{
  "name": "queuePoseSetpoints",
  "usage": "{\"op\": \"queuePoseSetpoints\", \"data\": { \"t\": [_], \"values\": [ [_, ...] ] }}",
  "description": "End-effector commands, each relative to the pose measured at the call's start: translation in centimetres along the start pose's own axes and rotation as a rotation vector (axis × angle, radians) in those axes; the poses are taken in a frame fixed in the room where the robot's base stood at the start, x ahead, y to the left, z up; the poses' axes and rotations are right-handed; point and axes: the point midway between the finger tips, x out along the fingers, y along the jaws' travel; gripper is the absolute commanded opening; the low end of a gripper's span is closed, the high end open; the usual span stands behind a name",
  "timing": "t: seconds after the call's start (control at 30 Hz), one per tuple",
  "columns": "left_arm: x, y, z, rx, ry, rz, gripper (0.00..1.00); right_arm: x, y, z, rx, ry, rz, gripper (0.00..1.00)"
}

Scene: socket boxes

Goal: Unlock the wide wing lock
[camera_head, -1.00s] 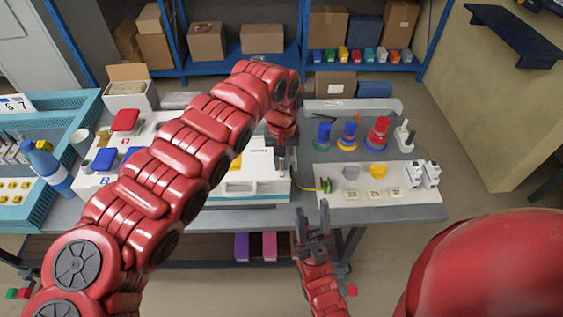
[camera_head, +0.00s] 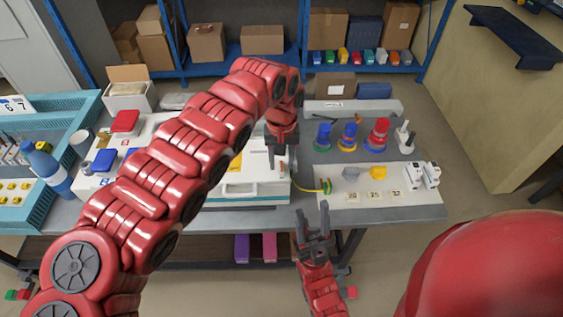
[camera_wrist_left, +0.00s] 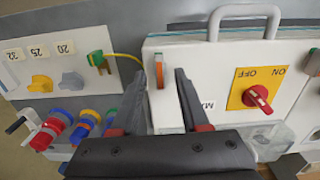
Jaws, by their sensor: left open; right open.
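The white case (camera_head: 240,190) lies on the table; the left wrist view shows its handle and a red rotary switch (camera_wrist_left: 257,98) on a yellow ON/OFF plate. My left gripper (camera_wrist_left: 160,84) is open, one finger on each side of that piece in the picture, with visible gaps; in the head view this gripper (camera_head: 283,168) is over the case's right end. My right gripper (camera_head: 313,214) is open and empty in front of the table.
Right of the case, a white panel (camera_head: 330,199) carries a grey knob (camera_head: 351,173), a yellow knob (camera_head: 378,172) and number labels.

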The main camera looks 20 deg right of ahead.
Motion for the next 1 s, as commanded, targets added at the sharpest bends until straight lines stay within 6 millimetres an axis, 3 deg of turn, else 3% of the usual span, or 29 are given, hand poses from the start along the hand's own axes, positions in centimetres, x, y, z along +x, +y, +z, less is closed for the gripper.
{"op": "queuePoseSetpoints", "data": {
  "t": [0.17, 0.43, 0.47, 0.5, 0.6, 0.8, 1.0],
  "values": [
    [-3.2, 0.1, -0.2, 0.0, 0.009, 0.002, 0.45, -1.3, -0.1, 0.2, 0.0, 0.0, 0.0, 0.45],
    [-10.6, 0.3, 0.0, 0.002, 0.007, 0.004, 0.45, -2.5, -0.1, 0.4, 0.0, 0.0, 0.0, 0.45],
    [-11.6, 0.2, 0.0, 0.002, 0.007, 0.004, 0.45, -2.3, -0.1, 0.4, 0.0, 0.0, 0.0, 0.45],
    [-13.3, 0.2, 0.0, 0.002, 0.005, 0.003, 0.45, -0.8, 0.0, 0.1, 0.0, -0.001, 0.0, 0.45],
    [-15.2, 0.0, 0.1, 0.0, 0.0, 0.0, 0.45, 0.6, 0.0, -0.1, 0.0, 0.0, 0.0, 0.45],
    [-16.6, 0.0, 0.0, 0.0, 0.0, 0.0, 0.45, 2.1, 0.1, -0.4, 0.0, 0.0, 0.0, 0.45],
    [-16.6, 0.0, 0.0, 0.0, 0.0, 0.0, 0.45, 2.2, 0.1, -0.4, 0.0, 0.0, 0.0, 0.45]
  ]
}}
